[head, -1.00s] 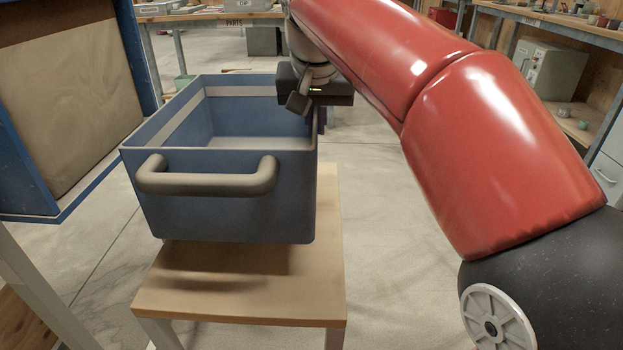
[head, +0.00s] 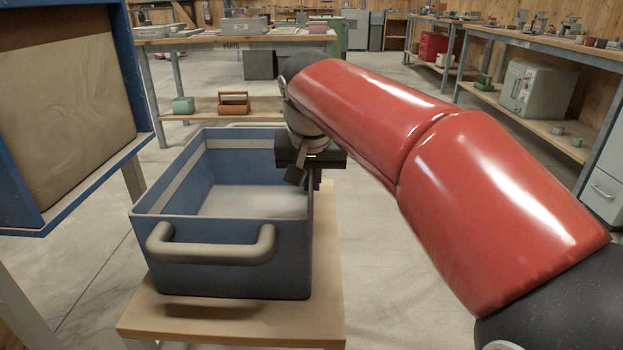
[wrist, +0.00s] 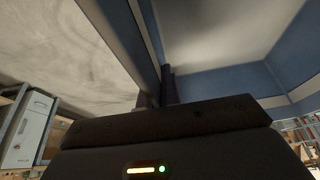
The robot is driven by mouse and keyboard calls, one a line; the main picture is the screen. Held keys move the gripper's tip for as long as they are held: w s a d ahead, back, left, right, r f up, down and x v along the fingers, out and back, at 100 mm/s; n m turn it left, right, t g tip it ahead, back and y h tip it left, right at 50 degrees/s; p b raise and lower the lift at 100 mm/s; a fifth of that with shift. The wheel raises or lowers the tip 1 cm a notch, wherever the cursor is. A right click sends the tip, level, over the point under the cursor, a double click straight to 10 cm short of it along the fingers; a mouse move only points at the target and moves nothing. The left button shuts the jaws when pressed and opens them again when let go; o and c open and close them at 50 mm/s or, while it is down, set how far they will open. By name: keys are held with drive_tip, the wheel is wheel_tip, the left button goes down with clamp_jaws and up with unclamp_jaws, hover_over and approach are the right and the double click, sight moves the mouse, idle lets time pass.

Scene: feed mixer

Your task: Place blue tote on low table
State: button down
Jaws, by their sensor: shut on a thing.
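The blue tote (head: 235,268) is open, empty and roughly level, with a grey handle on its near side. It is just above the low wooden table (head: 170,322) in the head view, with a shadow below its front. I cannot tell whether its base touches the top. My gripper (head: 314,182) is shut on the tote's right wall at the rim; its fingers are mostly hidden. In the wrist view a dark finger of my gripper (wrist: 169,88) lies against the wall, with the tote's blue inside (wrist: 215,88) to the right.
A blue-framed panel (head: 70,100) stands close on the left. Workbenches (head: 235,42) with parts are at the back, and a shelf bench (head: 540,45) with a grey-green cabinet (head: 537,88) is at the right. The floor right of the table is clear.

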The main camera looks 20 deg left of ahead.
drive_tip(key=c, duration=1.6)
unclamp_jaws()
drive_tip(key=shift+f, duration=0.1)
drive_tip(key=p+v, duration=0.3)
drive_tip(key=v, duration=0.9)
drive_tip(key=s+d+f+m, duration=0.1)
drive_tip(key=s+d+f, duration=0.25)
drive_tip(key=d, duration=0.65)
drive_tip(key=s+d+f, duration=0.2)
drive_tip(key=d+f, duration=0.2)
drive_tip(key=d, duration=0.5)
drive_tip(key=s+d+f+m+t+h, duration=0.1)
drive_tip(key=s+d+f, duration=0.8)
drive_tip(key=f, duration=0.4)
drive_tip(key=shift+s+d+m, duration=0.2)
drive_tip(key=shift+s+m, duration=0.1)
drive_tip(key=shift+s, duration=0.5)
